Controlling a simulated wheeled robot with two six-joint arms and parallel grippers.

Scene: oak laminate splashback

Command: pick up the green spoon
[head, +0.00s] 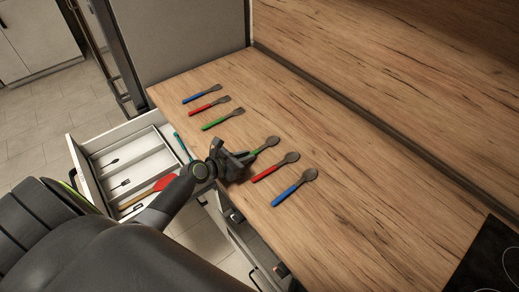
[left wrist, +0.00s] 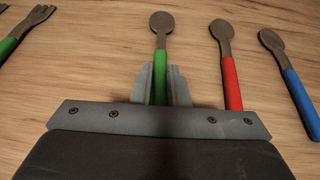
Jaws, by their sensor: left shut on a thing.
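The green spoon (head: 265,147) lies on the wooden counter with its grey bowl pointing away from my arm. My left gripper (head: 240,160) is at its green handle. In the left wrist view, the fingers of my left gripper (left wrist: 161,88) are shut on the handle of the green spoon (left wrist: 160,60), one on each side. The bowl and neck show beyond the fingertips; the end of the handle is hidden by the gripper. I cannot tell whether the spoon is clear of the counter. My right gripper is not in view.
A red spoon (head: 275,167) and a blue spoon (head: 295,187) lie close beside it. Blue (head: 202,93), red (head: 209,106) and green (head: 223,118) forks lie farther left. An open drawer (head: 84,165) holds utensils below the counter edge. A black hob (head: 490,262) is at lower right.

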